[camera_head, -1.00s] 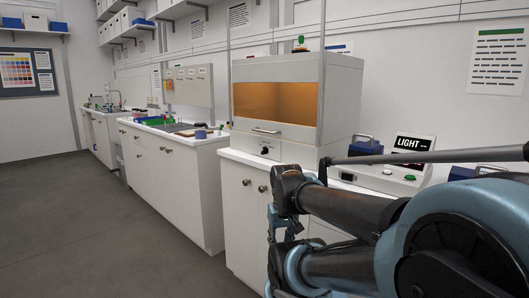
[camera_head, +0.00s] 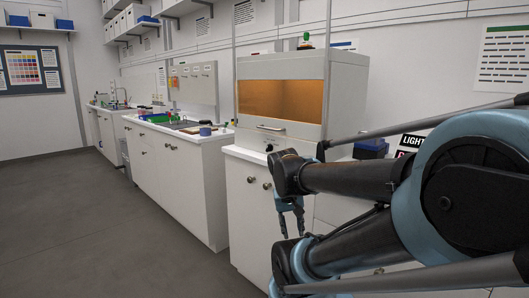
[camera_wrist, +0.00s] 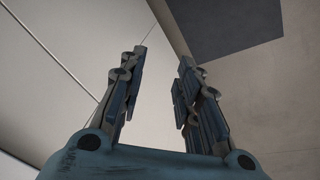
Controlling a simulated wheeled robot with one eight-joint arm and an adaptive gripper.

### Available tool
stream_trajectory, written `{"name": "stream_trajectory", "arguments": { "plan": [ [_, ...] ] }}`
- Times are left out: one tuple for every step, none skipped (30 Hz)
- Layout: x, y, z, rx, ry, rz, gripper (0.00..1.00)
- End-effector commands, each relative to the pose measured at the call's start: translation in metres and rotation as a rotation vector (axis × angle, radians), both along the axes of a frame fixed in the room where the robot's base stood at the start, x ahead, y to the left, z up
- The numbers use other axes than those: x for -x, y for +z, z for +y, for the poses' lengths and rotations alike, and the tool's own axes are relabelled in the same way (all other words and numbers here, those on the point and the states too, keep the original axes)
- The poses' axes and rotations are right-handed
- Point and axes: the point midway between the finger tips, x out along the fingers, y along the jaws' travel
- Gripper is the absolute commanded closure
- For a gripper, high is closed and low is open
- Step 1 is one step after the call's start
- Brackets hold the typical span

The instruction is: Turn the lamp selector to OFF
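The light cabinet (camera_head: 345,95) with an amber window (camera_head: 280,98) stands on the right counter in the head view. A small dark knob (camera_head: 270,148), possibly the lamp selector, shows low on its front, just above my arm. Its setting is too small to read and my arm hides the panel to its right. My gripper (camera_head: 290,225) hangs below the knob, in front of the counter's cupboard doors and apart from the knob. In the wrist view my gripper (camera_wrist: 162,65) is open, with nothing between its fingers; the selector does not show there.
The white counter (camera_head: 240,152) and its cupboard front (camera_head: 243,215) lie close to my arm. A blue box (camera_head: 370,149) and a sign reading "LIGHT" (camera_head: 411,140) are partly behind my arm. The grey floor (camera_head: 110,240) at left is clear.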

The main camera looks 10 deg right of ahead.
Motion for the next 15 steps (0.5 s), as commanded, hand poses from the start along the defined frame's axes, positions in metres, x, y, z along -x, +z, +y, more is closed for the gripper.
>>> {"name": "stream_trajectory", "arguments": {
  "plan": [
    [-0.011,0.007,-0.003,0.033,-0.025,-0.008,0.69],
    [-0.017,0.01,-0.006,0.054,-0.045,-0.015,0.69],
    [-0.025,0.015,-0.009,0.082,-0.071,-0.024,0.69],
    [-0.031,0.019,-0.012,0.103,-0.092,-0.032,0.69],
    [-0.037,0.022,-0.014,0.123,-0.112,-0.043,0.69],
    [-0.045,0.027,-0.016,0.149,-0.138,-0.058,0.69],
    [-0.052,0.03,-0.018,0.17,-0.157,-0.071,0.69],
    [-0.058,0.034,-0.019,0.189,-0.176,-0.083,0.69],
    [-0.067,0.039,-0.021,0.215,-0.202,-0.103,0.69],
    [-0.074,0.042,-0.022,0.233,-0.221,-0.119,0.69],
    [-0.081,0.046,-0.022,0.252,-0.24,-0.135,0.69],
    [-0.09,0.051,-0.023,0.276,-0.265,-0.16,0.69],
    [-0.098,0.054,-0.023,0.293,-0.283,-0.179,0.69],
    [-0.105,0.058,-0.022,0.31,-0.302,-0.2,0.69],
    [-0.114,0.063,-0.022,0.332,-0.326,-0.227,0.69]
  ]
}}
